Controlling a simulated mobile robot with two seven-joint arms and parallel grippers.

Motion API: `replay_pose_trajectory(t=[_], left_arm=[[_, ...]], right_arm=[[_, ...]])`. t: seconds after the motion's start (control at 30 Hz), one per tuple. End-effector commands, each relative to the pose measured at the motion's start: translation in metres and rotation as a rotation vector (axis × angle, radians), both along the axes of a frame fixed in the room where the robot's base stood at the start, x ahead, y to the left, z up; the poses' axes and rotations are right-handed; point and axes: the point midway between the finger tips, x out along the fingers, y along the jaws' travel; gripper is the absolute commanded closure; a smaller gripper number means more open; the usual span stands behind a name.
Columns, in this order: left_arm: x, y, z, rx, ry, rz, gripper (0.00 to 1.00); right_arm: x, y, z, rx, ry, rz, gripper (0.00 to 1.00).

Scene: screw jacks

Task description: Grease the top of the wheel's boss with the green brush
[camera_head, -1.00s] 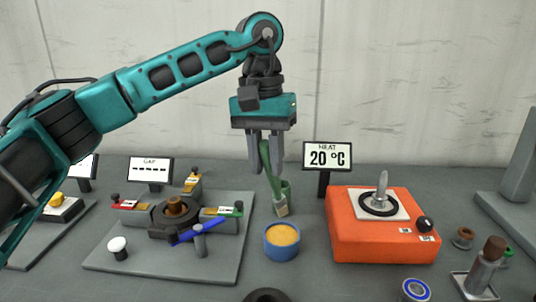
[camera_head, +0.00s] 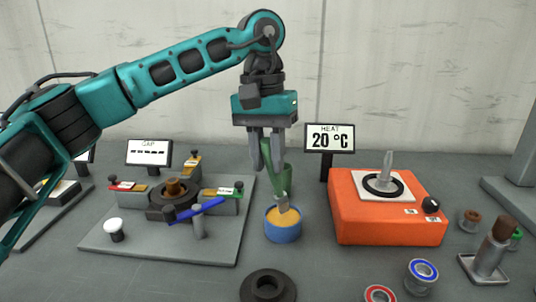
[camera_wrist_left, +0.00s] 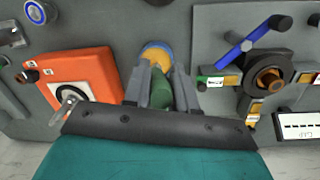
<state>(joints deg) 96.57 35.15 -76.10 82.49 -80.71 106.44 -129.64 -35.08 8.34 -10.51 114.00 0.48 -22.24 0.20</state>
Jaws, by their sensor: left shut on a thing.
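The green brush (camera_head: 281,180) is held in my left gripper (camera_head: 267,165), which is shut on its handle. The brush hangs bristles down, slightly tilted, its tip over the yellow grease in the blue pot (camera_head: 282,234); I cannot tell whether it touches the grease. In the left wrist view the brush (camera_wrist_left: 161,98) sits between the fingers, with the pot (camera_wrist_left: 157,52) beyond. A black round part with a raised hub, seemingly the wheel (camera_head: 267,288), lies at the bottom of the head view, its lower edge nearly cut off. My right gripper is not in view.
Left of the pot stands a grey fixture plate (camera_head: 150,250) with coloured clamps and a blue bar. Blue (camera_head: 421,276) and red (camera_head: 380,294) rimmed rings lie in front.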

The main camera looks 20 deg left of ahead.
Motion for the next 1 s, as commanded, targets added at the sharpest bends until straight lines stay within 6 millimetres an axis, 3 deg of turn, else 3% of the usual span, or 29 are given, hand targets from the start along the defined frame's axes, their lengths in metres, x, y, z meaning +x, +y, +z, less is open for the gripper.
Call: replay_pose_trajectory(t=[1.0], left_arm=[[0.000,0.000,-0.010,-0.001,0.000,0.000,1.00]], right_arm=[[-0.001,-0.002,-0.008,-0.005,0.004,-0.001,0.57]])
